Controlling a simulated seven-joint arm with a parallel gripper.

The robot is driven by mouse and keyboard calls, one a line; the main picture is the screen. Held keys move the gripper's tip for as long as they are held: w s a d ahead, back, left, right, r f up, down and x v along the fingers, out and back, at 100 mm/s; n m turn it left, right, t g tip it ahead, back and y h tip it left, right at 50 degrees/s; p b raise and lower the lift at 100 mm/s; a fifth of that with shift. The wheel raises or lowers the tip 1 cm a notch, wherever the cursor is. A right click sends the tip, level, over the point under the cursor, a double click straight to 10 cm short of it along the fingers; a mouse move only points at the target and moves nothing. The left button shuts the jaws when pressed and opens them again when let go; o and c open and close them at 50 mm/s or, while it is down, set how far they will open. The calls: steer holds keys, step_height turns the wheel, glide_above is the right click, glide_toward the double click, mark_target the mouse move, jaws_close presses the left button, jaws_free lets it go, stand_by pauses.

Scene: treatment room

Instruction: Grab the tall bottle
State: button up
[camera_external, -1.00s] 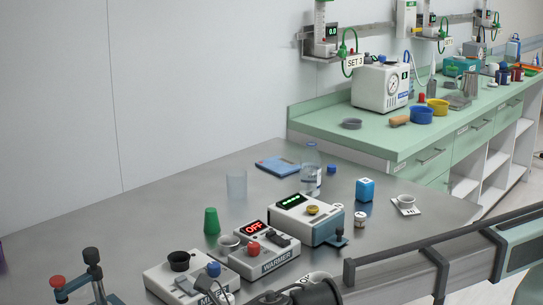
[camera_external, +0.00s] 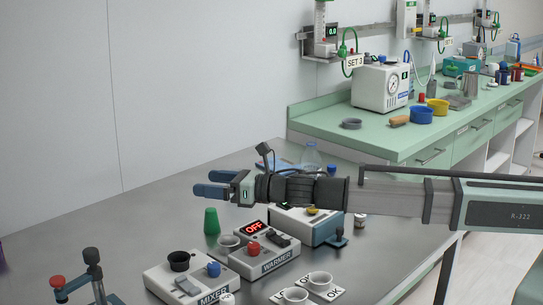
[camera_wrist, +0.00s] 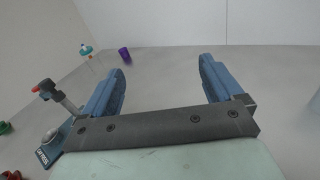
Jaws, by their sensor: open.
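The tall bottle, clear with a blue cap (camera_external: 311,156), stands at the back of the steel table in the external view. Only its upper part shows; my arm hides the rest. My gripper (camera_external: 212,183) is open and empty, to the left of the bottle and apart from it, pointing left above the table. In the wrist view my gripper (camera_wrist: 162,74) has both blue fingers wide apart with nothing between them. I cannot make out the bottle for sure in the wrist view; a faint clear shape stands at its right edge.
Below my arm are a green cup (camera_external: 211,221), a warmer (camera_external: 268,262) reading OFF, a mixer (camera_external: 186,281) and another device (camera_external: 318,229). The table's left part (camera_external: 130,215) is largely clear.

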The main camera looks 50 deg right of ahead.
steer(key=w+d+h, duration=0.1)
steer(key=w+d, duration=0.1)
steer(key=d, duration=0.4)
steer(key=m+t+h, duration=0.2)
steer(key=m+h, duration=0.1)
steer(key=h, duration=0.1)
glide_toward(320, 165)
steer(key=x, duration=0.5)
steer(key=shift+w+a+f, duration=0.1)
steer(key=shift+w+f, duration=0.05)
steer(key=shift+w, duration=0.1)
steer(key=shift+x, duration=3.8)
steer(key=c, duration=1.2)
